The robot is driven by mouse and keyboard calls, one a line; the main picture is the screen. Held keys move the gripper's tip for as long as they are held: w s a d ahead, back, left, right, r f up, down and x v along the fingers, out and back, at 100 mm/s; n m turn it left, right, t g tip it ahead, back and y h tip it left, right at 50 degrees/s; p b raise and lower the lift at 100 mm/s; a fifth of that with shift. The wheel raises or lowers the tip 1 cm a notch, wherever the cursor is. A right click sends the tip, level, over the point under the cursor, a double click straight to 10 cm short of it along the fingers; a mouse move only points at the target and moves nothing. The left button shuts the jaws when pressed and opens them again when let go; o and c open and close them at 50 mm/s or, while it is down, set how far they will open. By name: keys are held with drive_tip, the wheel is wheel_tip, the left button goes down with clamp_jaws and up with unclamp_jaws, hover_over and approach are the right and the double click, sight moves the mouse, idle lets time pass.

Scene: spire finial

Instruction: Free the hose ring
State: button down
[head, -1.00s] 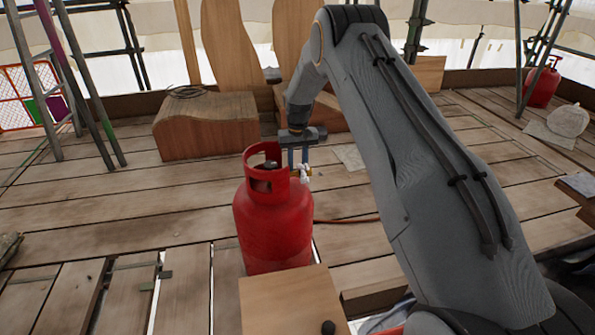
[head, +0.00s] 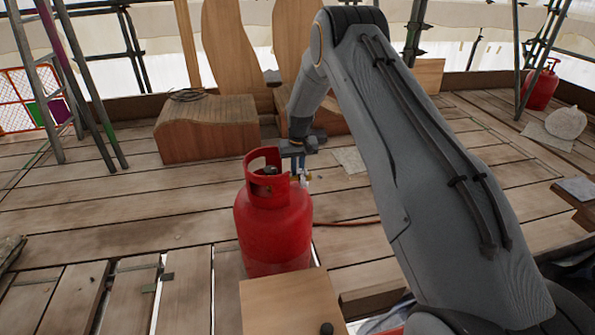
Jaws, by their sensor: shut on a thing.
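A red gas cylinder (head: 273,225) stands upright on the planks, with a cut-out collar around its top. A small pale and brassy fitting (head: 306,179) shows at the right edge of the collar, and an orange-red hose (head: 347,222) runs along the planks to the right. My gripper (head: 297,174) points down at the collar's right side, by the valve. It is shut on a small part there, apparently the hose ring. The ring itself is too small and too hidden by the collar and fingers to make out clearly.
A wooden board (head: 290,303) is close in front of the cylinder. Curved wooden blocks (head: 207,127) with a coiled cable stand behind. Gaps open between planks at front left. Another red cylinder (head: 541,88) stands far right. Scaffold poles stand left and right.

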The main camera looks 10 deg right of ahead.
drive_tip(key=shift+r+t+p, duration=0.3)
drive_tip(key=shift+t+p, duration=0.4)
drive_tip(key=shift+p, duration=0.15)
drive_tip(key=c, duration=1.8)
unclamp_jaws()
drive_tip(key=shift+c, duration=0.2)
drive_tip(key=shift+p+v, duration=0.4)
drive_tip(key=shift+v, duration=3.5)
drive_tip(key=shift+f, duration=0.1)
